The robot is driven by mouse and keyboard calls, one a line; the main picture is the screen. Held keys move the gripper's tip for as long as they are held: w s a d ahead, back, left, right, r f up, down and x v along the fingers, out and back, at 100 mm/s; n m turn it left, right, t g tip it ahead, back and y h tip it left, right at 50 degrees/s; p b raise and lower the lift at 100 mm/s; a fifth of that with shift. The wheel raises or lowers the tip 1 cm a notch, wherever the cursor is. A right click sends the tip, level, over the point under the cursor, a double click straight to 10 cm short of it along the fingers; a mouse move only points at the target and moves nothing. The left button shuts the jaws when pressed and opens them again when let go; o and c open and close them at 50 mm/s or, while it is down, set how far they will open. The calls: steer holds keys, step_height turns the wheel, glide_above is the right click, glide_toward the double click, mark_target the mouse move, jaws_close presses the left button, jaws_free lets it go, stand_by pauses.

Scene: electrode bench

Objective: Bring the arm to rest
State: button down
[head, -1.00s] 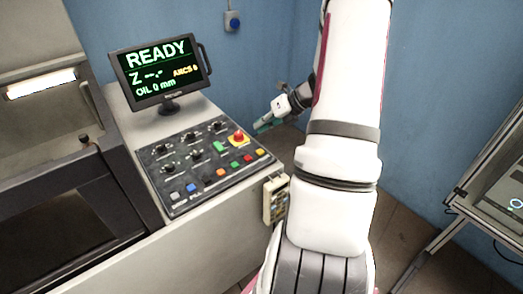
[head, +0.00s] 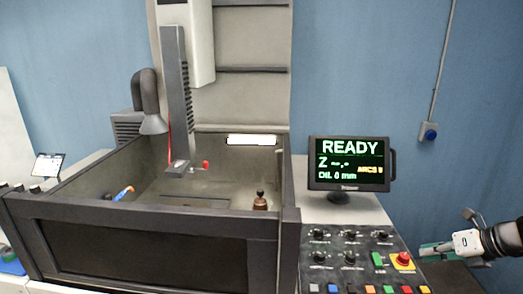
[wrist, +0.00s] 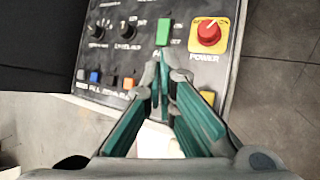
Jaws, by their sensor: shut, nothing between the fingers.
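My gripper (head: 428,250) is at the right edge of the head view, just right of the control panel (head: 345,262). Its teal fingers point left toward the panel. In the wrist view my gripper (wrist: 163,75) is shut with nothing between its fingers. The fingertips appear in front of the panel, below the green button (wrist: 164,32). The red power button (wrist: 208,32) on its yellow plate is up and to the right of them. I cannot tell the exact gap to the panel. Most of my arm is outside the head view.
A monitor (head: 350,165) reading READY stands behind the panel. Left of it is the open machine tank (head: 150,250) with a vertical column (head: 177,95) above it. A small brown-based piece (head: 260,202) stands inside the tank. Bare floor (wrist: 280,90) lies right of the panel.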

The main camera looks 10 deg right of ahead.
steer(key=s+a+r+n+g, duration=0.1)
steer(key=a+r+n+g, duration=0.1)
steer(key=a+r+n, duration=0.65)
steer(key=s+a+r+n+g, duration=0.1)
steer(key=a+r+n+g, duration=0.1)
steer(key=a+r+n, duration=0.65)
steer(key=s+a+r+n+t+h, duration=0.1)
steer(key=s+a+r+n+h, duration=0.2)
steer(key=s+a+n, duration=1)
steer(key=a+r+n, duration=0.1)
steer(key=a+n, duration=0.1)
steer(key=n, duration=0.6)
steer(key=shift+s+r+t+h, duration=0.2)
steer(key=shift+s+t+h, duration=0.1)
steer(key=shift+s+h, duration=0.1)
steer(key=shift+d, duration=0.1)
